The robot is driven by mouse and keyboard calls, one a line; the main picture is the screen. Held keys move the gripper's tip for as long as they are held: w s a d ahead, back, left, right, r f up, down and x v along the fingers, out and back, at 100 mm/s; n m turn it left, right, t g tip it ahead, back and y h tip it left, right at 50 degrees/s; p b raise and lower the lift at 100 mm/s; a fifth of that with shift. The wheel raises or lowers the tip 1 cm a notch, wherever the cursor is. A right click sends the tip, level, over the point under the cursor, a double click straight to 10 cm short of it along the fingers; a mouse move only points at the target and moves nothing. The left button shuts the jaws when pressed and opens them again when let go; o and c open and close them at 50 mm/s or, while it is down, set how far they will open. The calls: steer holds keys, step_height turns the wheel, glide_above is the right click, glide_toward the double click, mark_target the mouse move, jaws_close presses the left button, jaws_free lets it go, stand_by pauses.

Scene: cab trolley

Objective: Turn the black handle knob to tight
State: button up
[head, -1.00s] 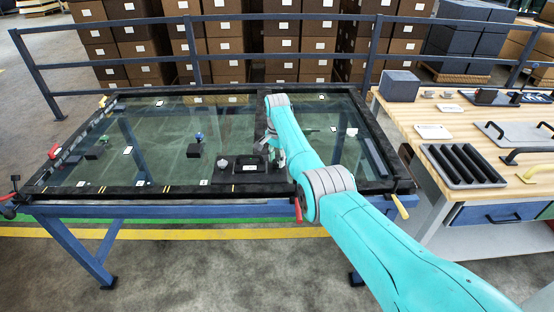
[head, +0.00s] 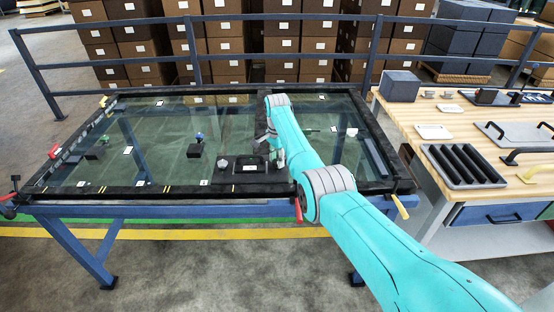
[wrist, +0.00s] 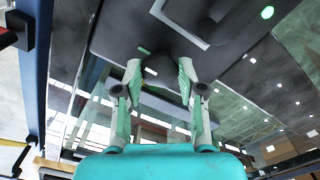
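A dark plate (head: 228,175) lies on the glass-topped frame (head: 150,188), near its front edge. My gripper (head: 274,155) reaches down at the plate's right end, partly hidden by my arm. In the wrist view, the two pale green fingers of my gripper (wrist: 159,68) stand apart, one on each side of a black handle knob (wrist: 158,72). The fingertips are close to the knob's sides; I cannot tell whether they press on it. The knob is not clear in the head view. Its exact angle is hard to read.
A small pale round knob (head: 222,162) stands at the plate's left end. Red (head: 298,210) and yellow (head: 400,206) handles stick out at the frame's front. A wooden bench (head: 460,120) with a black ribbed tray (head: 462,166) stands at the right. A blue rail (head: 120,72) runs behind.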

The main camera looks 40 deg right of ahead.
steer(key=o, duration=0.3)
steer(key=shift+o, duration=0.2)
steer(key=shift+r, duration=0.1)
step_height(320, 180, up, 12)
steer(key=shift+s, duration=0.1)
stand_by(0.7)
